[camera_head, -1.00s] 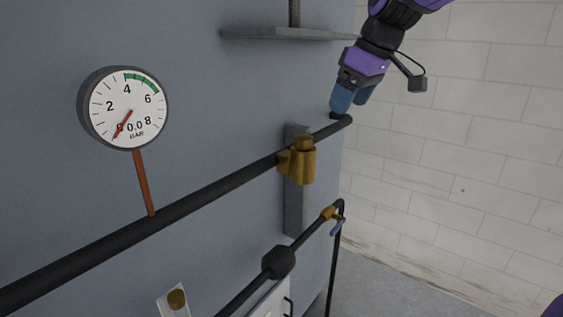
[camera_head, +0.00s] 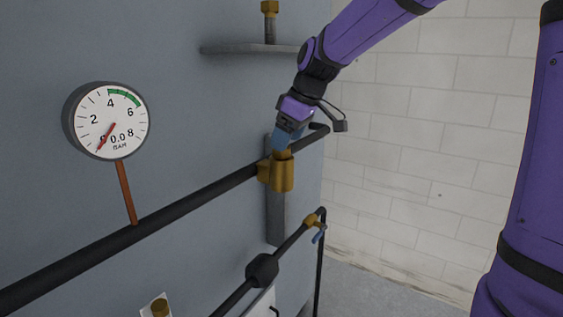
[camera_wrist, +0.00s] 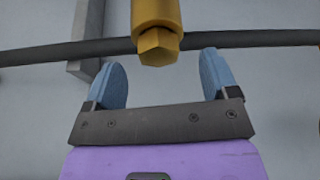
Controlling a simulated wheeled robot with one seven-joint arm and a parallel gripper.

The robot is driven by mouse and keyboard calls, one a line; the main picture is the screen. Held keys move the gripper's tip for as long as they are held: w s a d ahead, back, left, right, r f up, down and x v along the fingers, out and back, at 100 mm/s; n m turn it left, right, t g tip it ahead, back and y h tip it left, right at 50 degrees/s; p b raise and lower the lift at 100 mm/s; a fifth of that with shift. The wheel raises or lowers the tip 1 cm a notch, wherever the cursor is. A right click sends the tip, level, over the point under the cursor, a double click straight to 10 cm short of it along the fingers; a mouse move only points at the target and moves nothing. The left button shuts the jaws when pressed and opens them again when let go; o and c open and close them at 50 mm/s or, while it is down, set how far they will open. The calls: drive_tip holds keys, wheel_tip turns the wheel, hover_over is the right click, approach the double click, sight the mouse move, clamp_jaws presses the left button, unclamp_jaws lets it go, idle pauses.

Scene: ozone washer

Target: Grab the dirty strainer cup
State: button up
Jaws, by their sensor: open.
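A brass strainer body (camera_head: 276,176) sits on the upper dark pipe in the head view, with a hex-shaped end on top. In the wrist view the brass hex end (camera_wrist: 158,46) points toward my gripper, centred between the fingers. My gripper (camera_head: 281,143) comes down from above right, its blue fingertips at the hex end. In the wrist view my gripper (camera_wrist: 161,80) is open, one blue finger on each side, with nothing held. I cannot tell whether the fingers touch the brass. No separate strainer cup or dirt on it can be made out.
A round pressure gauge (camera_head: 108,121) stands left on a copper stem. The dark pipe (camera_head: 185,207) runs along the blue-grey wall. A grey shelf (camera_head: 245,48) with a brass fitting (camera_head: 269,8) is above. A lower pipe carries a blue-handled brass valve (camera_head: 315,222).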

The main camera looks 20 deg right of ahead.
sight(284, 155)
drive_tip(key=shift+x, duration=1.7)
drive_tip(key=shift+w, duration=0.1)
drive_tip(key=shift+d, duration=0.1)
drive_tip(key=c, duration=1)
drive_tip(key=shift+r, duration=0.1)
